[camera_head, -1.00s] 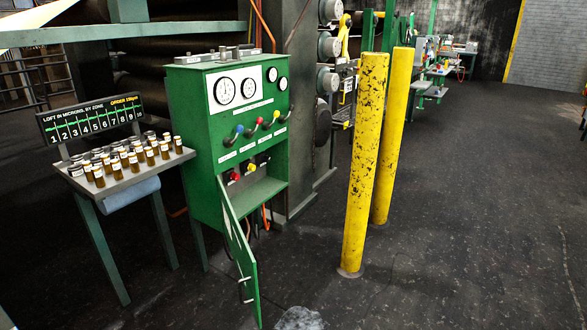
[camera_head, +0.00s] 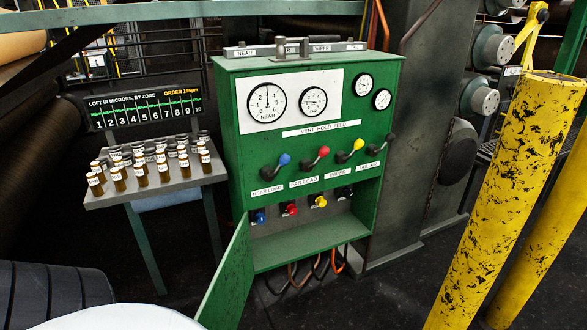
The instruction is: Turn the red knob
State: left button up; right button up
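A green control cabinet (camera_head: 228,143) stands in the middle of the view. A red knob (camera_head: 289,208) sits in its open lower compartment, between a blue knob (camera_head: 258,216) and a yellow knob (camera_head: 318,201). A black knob (camera_head: 344,193) is at the right end of that row. Above, on the cabinet face, is a row of levers with ball ends, one of them a red-tipped lever (camera_head: 323,152). The compartment's green door (camera_head: 230,279) hangs open toward me at the lower left. Neither of my grippers is in view.
A small table (camera_head: 190,184) with several amber vials stands left of the cabinet, under a black zone display (camera_head: 146,108). A yellow scuffed post (camera_head: 510,190) stands at the right, with another yellow post (camera_head: 550,230) beside it. Dark floor lies between cabinet and posts.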

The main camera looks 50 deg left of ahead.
aim_at(291, 208)
jog(key=u, duration=0.9)
jog(key=i, duration=1.15)
jog(key=u, duration=1)
